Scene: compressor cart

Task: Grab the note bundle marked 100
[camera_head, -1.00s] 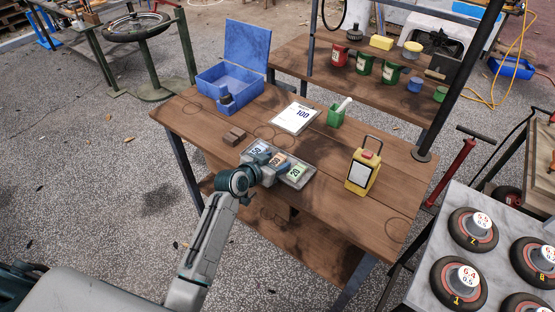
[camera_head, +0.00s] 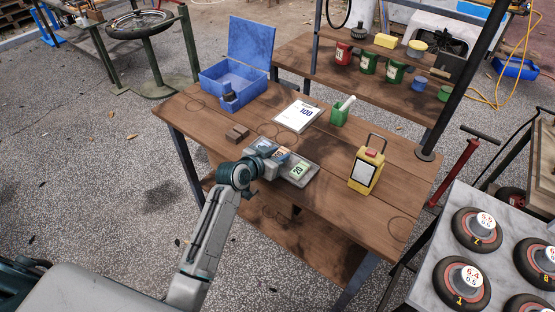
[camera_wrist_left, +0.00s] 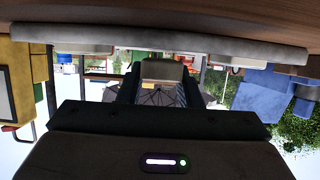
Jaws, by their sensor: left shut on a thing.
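A shallow grey tray (camera_head: 309,176) lies at the near side of the wooden table. In it are a blue-marked note bundle (camera_head: 264,146), an orange-marked note bundle (camera_head: 281,155) in the middle and a green bundle marked 20 (camera_head: 299,170). A white card reading 100 (camera_head: 298,116) lies behind the tray. My left gripper (camera_head: 274,160) is low at the tray's near side, shut on the middle, orange-marked bundle; its number is too small to read. In the left wrist view a pale bundle end (camera_wrist_left: 161,71) sits between the fingers. My right gripper is not in view.
The table's right front is mostly clear.

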